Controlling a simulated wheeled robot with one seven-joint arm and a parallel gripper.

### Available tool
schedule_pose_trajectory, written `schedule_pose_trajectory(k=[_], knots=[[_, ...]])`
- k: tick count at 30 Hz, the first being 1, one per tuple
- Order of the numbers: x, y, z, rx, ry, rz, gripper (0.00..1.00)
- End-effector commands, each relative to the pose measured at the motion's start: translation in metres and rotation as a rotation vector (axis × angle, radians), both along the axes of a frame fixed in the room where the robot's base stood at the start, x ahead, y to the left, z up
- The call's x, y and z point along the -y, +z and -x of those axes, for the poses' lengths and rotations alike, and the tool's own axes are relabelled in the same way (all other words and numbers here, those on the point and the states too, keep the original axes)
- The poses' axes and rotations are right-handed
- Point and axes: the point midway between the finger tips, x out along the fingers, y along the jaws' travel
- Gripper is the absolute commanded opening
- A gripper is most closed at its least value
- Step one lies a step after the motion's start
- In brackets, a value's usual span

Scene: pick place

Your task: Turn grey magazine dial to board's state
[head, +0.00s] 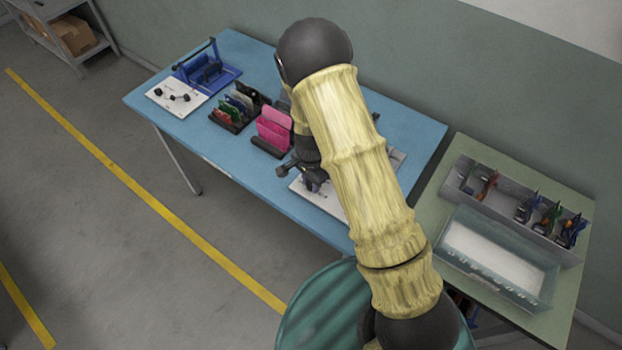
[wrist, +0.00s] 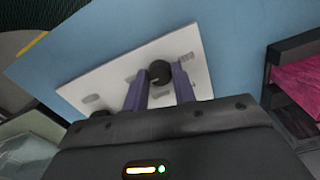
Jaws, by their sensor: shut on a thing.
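In the wrist view the two purple fingers of my gripper (wrist: 160,82) stand on either side of a dark round knob (wrist: 159,71), shut on it. The knob stands on a white plate (wrist: 97,79) with grey marks; its pointer and setting cannot be read. In the head view my gripper (head: 312,178) is low over the same white plate (head: 328,202), at the front right of the blue table, and my arm hides part of it. Another white board (head: 160,91) with black knobs lies at the table's left end; its markings are too small to read.
A pink magazine in a black holder (head: 273,132) stands just left of my gripper. Several coloured pieces in a rack (head: 232,108) and a blue fixture (head: 207,70) stand farther left. A clear bin (head: 497,258) and grey tool tray (head: 515,205) occupy the green table.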

Motion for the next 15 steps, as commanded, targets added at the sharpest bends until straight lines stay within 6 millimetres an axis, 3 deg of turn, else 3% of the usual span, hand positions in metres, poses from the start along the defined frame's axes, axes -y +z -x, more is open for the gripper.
schedule_pose_trajectory(k=[15], knots=[[-0.0011, 0.0008, -0.0016, 0.004, -0.049, -0.001, 0.04]])
